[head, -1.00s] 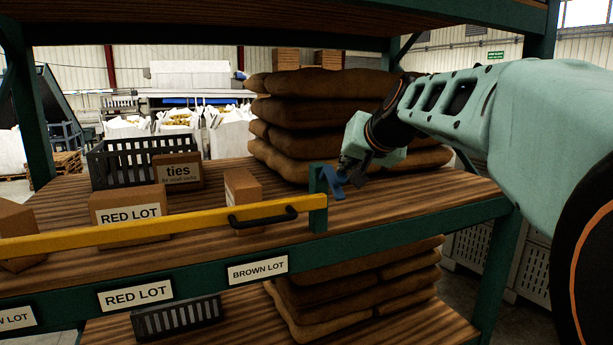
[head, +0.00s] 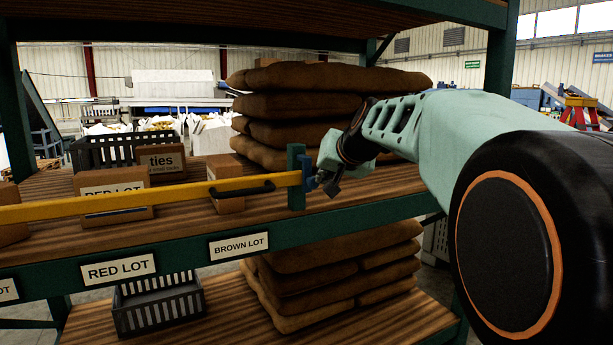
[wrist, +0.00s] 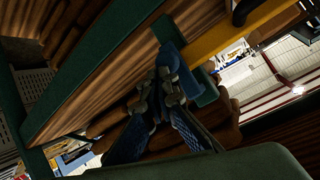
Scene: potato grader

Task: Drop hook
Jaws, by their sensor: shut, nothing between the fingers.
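The blue hook (head: 309,171) is at the right end of the yellow bar (head: 150,198), against the green post (head: 296,180) on the shelf's front edge. My gripper (head: 320,182) is just right of the hook, shut with nothing held, and partly covers it. In the wrist view the hook (wrist: 176,62) lies just beyond the shut fingertips (wrist: 167,82), close to or touching them. The yellow bar (wrist: 235,28) runs off to the upper right there. How fully the hook sits on the post is hard to tell.
Stacked brown sacks (head: 300,105) stand behind my gripper on the shelf. Cartons, including a RED LOT box (head: 113,192) and a ties box (head: 162,160), and a dark crate (head: 108,150) stand behind the bar.

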